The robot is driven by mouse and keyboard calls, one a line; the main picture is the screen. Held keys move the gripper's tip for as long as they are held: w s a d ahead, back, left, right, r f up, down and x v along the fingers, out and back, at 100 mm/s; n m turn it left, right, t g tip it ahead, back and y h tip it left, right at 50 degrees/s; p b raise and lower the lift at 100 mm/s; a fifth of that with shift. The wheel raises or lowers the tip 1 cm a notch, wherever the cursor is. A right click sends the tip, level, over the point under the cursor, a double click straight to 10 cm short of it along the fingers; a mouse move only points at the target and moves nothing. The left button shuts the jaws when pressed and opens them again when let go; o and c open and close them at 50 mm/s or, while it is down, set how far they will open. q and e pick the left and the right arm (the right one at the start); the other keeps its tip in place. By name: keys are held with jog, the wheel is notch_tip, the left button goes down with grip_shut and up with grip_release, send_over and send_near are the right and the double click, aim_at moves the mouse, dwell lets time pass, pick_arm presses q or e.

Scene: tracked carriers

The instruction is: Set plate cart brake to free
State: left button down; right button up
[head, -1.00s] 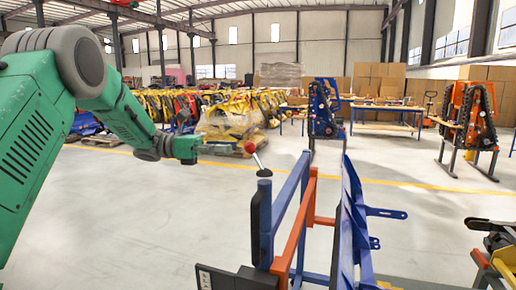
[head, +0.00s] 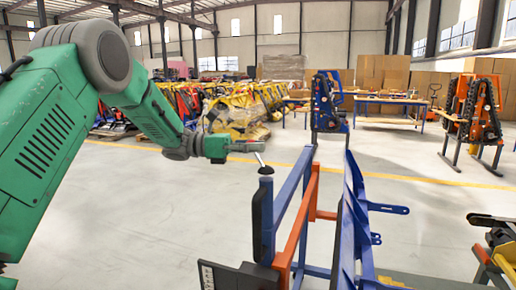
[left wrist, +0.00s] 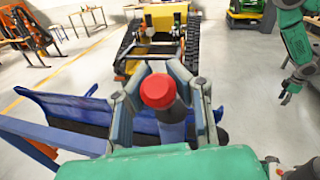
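The brake lever (head: 259,159) is a pale rod rising from a black base on top of the blue post of the plate cart (head: 262,225). It tilts to the left in the head view. Its red knob (left wrist: 157,90) shows in the left wrist view between the fingers of my left gripper (left wrist: 160,100). These fingers are spread, one on each side of the knob, with gaps visible. In the head view my left gripper (head: 246,147) is at the lever's top and hides the knob. My right gripper (left wrist: 287,95) is small at the right of the left wrist view; its opening is unclear.
Blue plates (head: 352,225) stand in the cart to the right of the lever. A yellow and black tracked machine (left wrist: 160,40) stands beyond the cart in the left wrist view. Workbenches (head: 390,110) and orange track units (head: 474,110) are farther back. Open floor lies left of the cart.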

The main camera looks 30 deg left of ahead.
pick_arm(q)
jog(key=shift+s+a+f, duration=0.15)
jog(key=shift+a+f, duration=0.1)
jog(key=shift+a, duration=0.15)
jog(key=shift+d, duration=0.1)
jog(key=shift+f, duration=0.1)
jog(key=shift+g+y+b, duration=0.4)
jog(key=shift+y+b, duration=0.3)
jog(key=shift+d+r, duration=0.1)
jog(key=shift+r, duration=0.15)
dwell(1.2)
